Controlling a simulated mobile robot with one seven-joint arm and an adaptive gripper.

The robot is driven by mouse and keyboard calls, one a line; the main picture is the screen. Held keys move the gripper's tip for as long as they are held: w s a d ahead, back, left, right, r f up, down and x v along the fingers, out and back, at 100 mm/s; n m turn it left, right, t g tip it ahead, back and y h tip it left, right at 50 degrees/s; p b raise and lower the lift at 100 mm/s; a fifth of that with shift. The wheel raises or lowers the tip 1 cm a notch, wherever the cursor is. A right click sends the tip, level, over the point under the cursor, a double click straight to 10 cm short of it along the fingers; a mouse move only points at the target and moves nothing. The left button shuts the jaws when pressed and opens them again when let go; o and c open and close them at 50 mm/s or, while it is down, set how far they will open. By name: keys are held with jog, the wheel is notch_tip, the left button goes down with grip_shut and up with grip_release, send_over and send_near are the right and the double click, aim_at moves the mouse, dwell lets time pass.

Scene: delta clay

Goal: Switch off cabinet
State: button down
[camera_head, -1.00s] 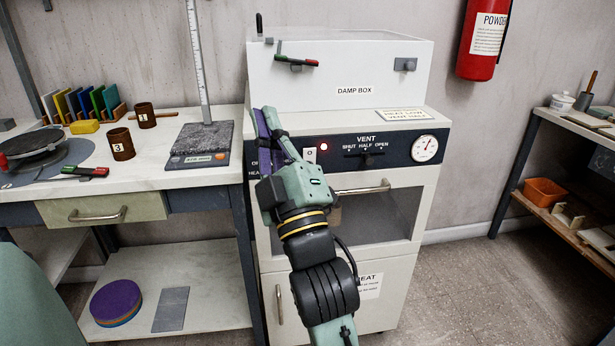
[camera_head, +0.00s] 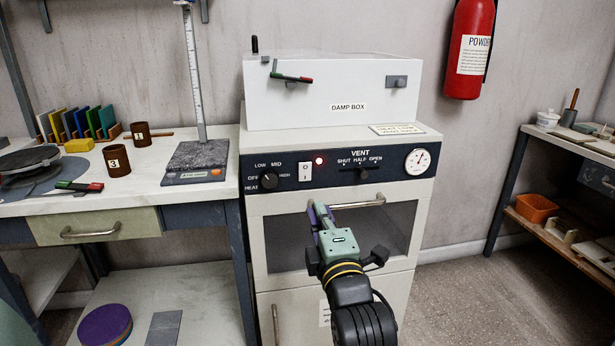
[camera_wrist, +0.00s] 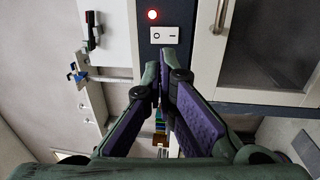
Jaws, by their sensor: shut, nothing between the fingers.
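The white cabinet, labelled DAMP BOX, has a dark control panel (camera_head: 330,172). On the panel are a heat knob (camera_head: 269,181), a white rocker switch (camera_head: 305,172) marked O and I, and a lit red lamp (camera_head: 320,161). In the wrist view the switch (camera_wrist: 164,34) and red lamp (camera_wrist: 152,14) show just beyond my fingertips. My gripper (camera_head: 319,208) is shut and empty. It is in front of the cabinet door, below the switch. The wrist view shows its fingertips (camera_wrist: 162,66) together, with a gap to the switch that I cannot judge.
A door handle (camera_head: 352,205) juts out beside my gripper. A bench with a scale (camera_head: 196,160) and cups stands left. A shelf unit with an orange bin (camera_head: 536,207) stands right.

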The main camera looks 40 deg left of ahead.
aim_at(305, 167)
jog(key=p+x, duration=0.2)
jog(key=x, duration=1.1)
jog(key=shift+w+p, duration=0.1)
jog(key=shift+p, duration=0.2)
jog(key=p, duration=0.1)
jog(key=r+h+p, duration=0.1)
jog(key=p, duration=0.1)
jog(key=shift+w+a+r, duration=0.15)
jog(key=shift+w+a, duration=0.1)
jog(key=shift+w, duration=0.05)
jog(key=shift+f, duration=0.25)
jog(key=shift+s+g, duration=0.15)
jog(key=shift+g, duration=0.15)
